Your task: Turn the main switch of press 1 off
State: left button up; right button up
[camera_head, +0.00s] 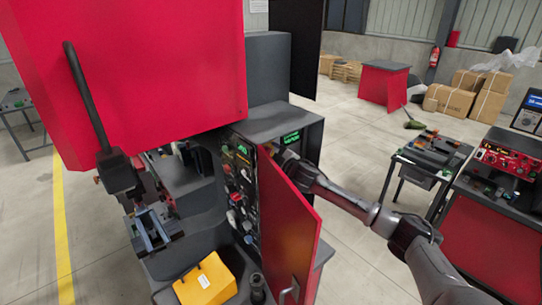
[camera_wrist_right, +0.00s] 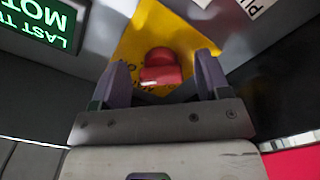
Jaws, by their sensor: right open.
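The main switch (camera_wrist_right: 162,68) is a red knob on a yellow plate (camera_wrist_right: 185,32) in the right wrist view. My right gripper (camera_wrist_right: 161,62) is open, with one finger on each side of the knob; I cannot tell whether they touch it. In the head view my right arm reaches in from the right to the press side, and its gripper (camera_head: 279,154) is partly hidden behind the open red door. The switch itself is not clear there. The red press (camera_head: 130,75) fills the left. My left gripper is not in view.
The open red cabinet door (camera_head: 288,228) stands just below my right arm. A panel of knobs and buttons (camera_head: 238,185) is left of it. A green-lit display (camera_head: 291,137) is close to the gripper. A yellow box (camera_head: 205,282) sits below.

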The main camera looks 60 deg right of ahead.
jog(key=shift+c, duration=0.2)
jog(key=shift+c, duration=0.8)
jog(key=c, duration=0.7)
jog(key=shift+c, duration=0.2)
